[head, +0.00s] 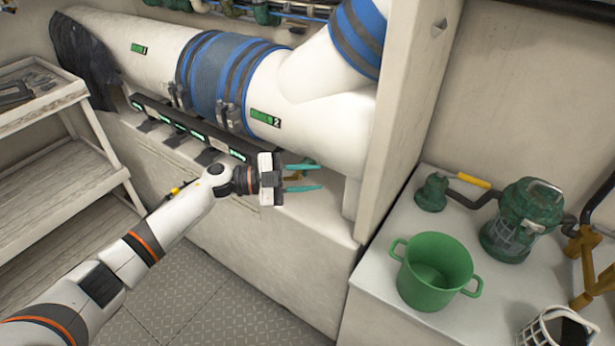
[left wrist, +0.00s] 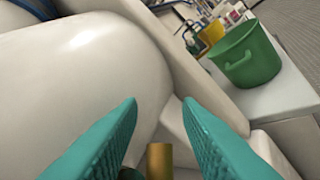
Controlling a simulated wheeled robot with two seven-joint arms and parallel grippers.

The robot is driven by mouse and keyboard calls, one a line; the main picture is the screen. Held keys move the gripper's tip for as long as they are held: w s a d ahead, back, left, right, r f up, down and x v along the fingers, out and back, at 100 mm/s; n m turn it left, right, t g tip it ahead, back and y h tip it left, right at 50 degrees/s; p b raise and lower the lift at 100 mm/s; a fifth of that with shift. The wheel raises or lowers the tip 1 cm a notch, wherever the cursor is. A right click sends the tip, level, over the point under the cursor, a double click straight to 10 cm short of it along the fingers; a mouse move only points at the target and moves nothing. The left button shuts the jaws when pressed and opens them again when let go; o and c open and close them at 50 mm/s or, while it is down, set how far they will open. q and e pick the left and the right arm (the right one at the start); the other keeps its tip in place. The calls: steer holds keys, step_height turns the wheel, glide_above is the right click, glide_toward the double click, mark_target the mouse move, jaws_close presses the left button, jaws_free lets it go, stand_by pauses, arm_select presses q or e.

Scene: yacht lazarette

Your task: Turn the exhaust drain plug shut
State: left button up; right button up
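A short brass cylinder (left wrist: 160,160), which looks like the drain plug, shows low in the left wrist view between my finger pads. Its lower part is hidden, and I cannot tell its turn position. In the head view it is mostly hidden by my fingers. My left gripper (head: 319,176) is open, its two teal fingers spread and pointing right, just below the large white exhaust pipe (head: 320,110). The fingers (left wrist: 160,102) show a clear gap and do not visibly touch the cylinder. My right gripper is not in view.
A blue hose sleeve (head: 217,75) with clamps wraps the pipe. A white upright panel (head: 405,110) stands right of my gripper. A green pot (head: 435,270) and a green strainer (head: 518,220) are on the right bench. A shelf rack (head: 60,165) stands left.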

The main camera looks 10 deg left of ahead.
arm_select(q)
jaws_close()
steer(key=shift+p, duration=0.5)
step_height(320, 180, down, 2)
steer(key=m+y+p, duration=0.1)
steer(key=y+p, duration=0.1)
steer(key=p, duration=0.3)
steer(key=m+y+p, duration=0.2)
steer(key=y+p, duration=0.1)
steer(key=p, duration=0.2)
steer(key=shift+g, duration=0.3)
